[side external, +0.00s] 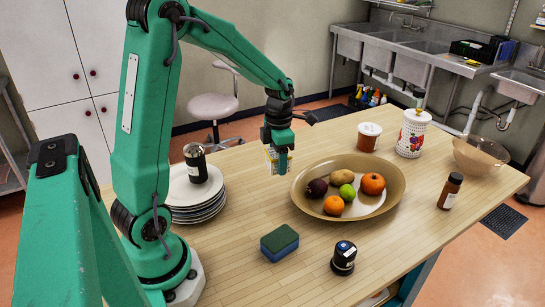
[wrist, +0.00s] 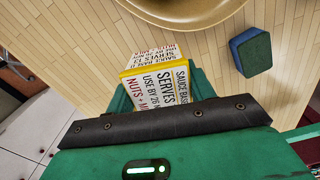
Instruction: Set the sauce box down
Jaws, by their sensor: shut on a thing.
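The sauce box (wrist: 158,82) is yellow and white with red and black printing. In the wrist view it sits between the fingers of my gripper (wrist: 160,100). In the side external view my gripper (side external: 278,163) points down, shut on the sauce box (side external: 267,154), which is mostly hidden behind a finger. The box looks held above the wooden table (side external: 240,215), left of the large bowl; the exact gap under it cannot be told.
A wide bowl (side external: 303,202) of fruit lies right of my gripper. A stack of plates (side external: 198,214) with a dark jar (side external: 195,164) on it stands left. A blue-green sponge (side external: 279,243) and a dark jar (side external: 343,258) stand in front. Bare table lies between plates and bowl.

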